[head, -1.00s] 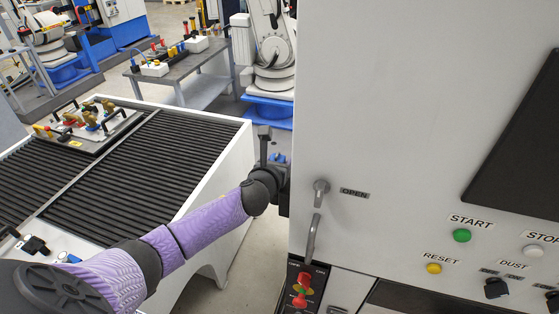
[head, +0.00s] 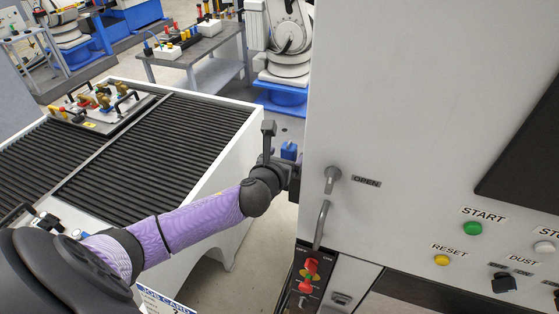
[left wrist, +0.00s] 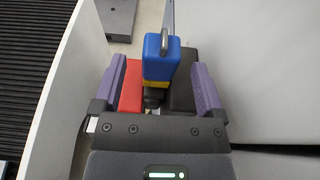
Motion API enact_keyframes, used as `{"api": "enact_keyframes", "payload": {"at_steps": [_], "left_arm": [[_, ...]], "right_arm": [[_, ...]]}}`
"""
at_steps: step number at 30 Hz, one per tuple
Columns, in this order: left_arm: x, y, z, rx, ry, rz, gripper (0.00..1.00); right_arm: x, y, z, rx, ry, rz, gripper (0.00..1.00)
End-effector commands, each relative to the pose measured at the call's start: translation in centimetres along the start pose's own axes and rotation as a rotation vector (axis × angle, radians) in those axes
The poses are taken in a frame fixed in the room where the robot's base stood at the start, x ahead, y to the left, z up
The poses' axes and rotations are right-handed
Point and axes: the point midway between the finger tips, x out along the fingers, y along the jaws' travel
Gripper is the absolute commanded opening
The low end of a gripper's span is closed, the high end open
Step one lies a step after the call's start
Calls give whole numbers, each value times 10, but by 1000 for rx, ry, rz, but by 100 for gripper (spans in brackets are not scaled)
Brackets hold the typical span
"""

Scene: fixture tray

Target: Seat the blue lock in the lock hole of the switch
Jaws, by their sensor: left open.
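The blue lock (left wrist: 161,60), a blue block with a grey metal shackle, stands between the fingers of my left gripper (left wrist: 155,78) in the left wrist view. Yellow and black parts show just below it. The fingers are open, with gaps to the blue block on both sides. In the head view, blue (head: 288,150) shows just above my left gripper (head: 293,172), which is partly hidden by the cabinet edge. A red and yellow switch (head: 311,272) sits on a dark plate low on the cabinet front; its lock hole cannot be made out. My right gripper is not in view.
In the left wrist view, a red block (left wrist: 131,86) and a black block (left wrist: 182,82) flank the lock. The white cabinet (head: 400,90) has a handle (head: 326,205) above the switch. A ribbed conveyor table (head: 150,150) carries a fixture tray (head: 88,125) at left.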

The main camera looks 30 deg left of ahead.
Motion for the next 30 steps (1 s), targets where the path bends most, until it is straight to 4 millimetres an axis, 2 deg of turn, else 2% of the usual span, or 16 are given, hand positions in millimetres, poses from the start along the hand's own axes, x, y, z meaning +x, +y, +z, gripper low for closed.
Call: {"api": "enact_keyframes", "payload": {"at_steps": [3, 9, 30], "left_arm": [[-26, 0, -1, 2, 3, -2, 91], [-50, 0, 0, 0, 1, -1, 91], [-53, 0, 0, -1, 0, 0, 91]], "right_arm": [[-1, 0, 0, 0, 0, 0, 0], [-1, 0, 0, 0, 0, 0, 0], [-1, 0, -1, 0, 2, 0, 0]]}}
